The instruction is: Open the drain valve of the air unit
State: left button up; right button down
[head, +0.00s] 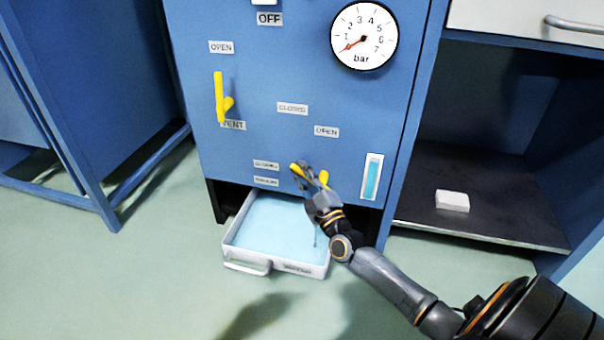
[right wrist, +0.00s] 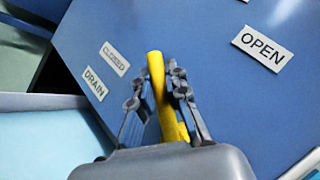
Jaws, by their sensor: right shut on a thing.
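The air unit (head: 290,60) is a blue cabinet. Its yellow drain lever (head: 296,168) sits low on the front, partly hidden by my right gripper (head: 310,178). The right fingers are shut around the lever, which also shows between them in the right wrist view (right wrist: 156,75). The lever's visible end points left, toward the lower CLOSED label (head: 266,164) above the DRAIN label (head: 266,181). The OPEN label (head: 327,131) is above the lever and also shows in the right wrist view (right wrist: 263,48). My left gripper is in neither view.
The yellow vent lever (head: 219,95) stands upright at the upper left. The gauge (head: 364,37) reads low, near 1 bar or below. A white tray (head: 238,262) with a pale blue inside juts out below. A sight glass (head: 373,177) is at the right. A white block (head: 452,201) lies on a shelf.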

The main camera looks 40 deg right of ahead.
jog(key=c, duration=1.3)
grip_release()
jog(key=shift+s+f, duration=0.15)
jog(key=shift+s, duration=0.1)
jog(key=v, duration=1.1)
jog(key=shift+s+f, duration=0.1)
jog(key=shift+s, duration=0.15)
